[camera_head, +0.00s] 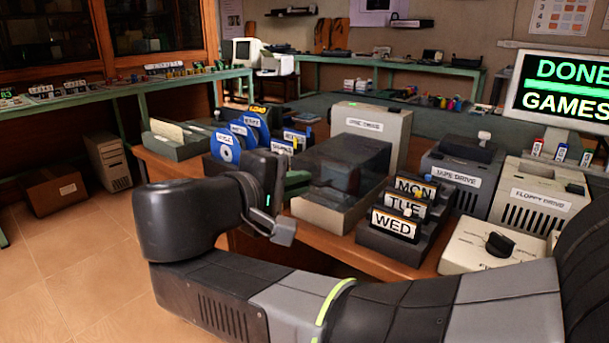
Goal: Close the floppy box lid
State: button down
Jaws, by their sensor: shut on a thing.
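The floppy box (318,213) stands on the wooden table in the middle, with a beige base. Its dark see-through lid (352,160) lies over the base and looks down; I cannot tell whether it sits fully flush. My gripper (277,215) is at the left side of the box, near its front left corner. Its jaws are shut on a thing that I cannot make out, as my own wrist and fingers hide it. I cannot tell whether the fingers touch the lid.
A dark rack (385,242) with MON, TUE and WED cards stands close to the box's right. The tape drive (458,180), floppy drive (540,197) and a beige dial box (490,246) fill the right side.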

jog(key=shift+f+b, duration=0.35)
jog(key=shift+f, duration=0.6)
jog(key=c, duration=1.6)
grip_release()
jog(key=shift+s+a, duration=0.1)
jog(key=shift+o, duration=0.2)
jog(key=shift+r, duration=0.15)
jog(key=p+v, duration=1.4)
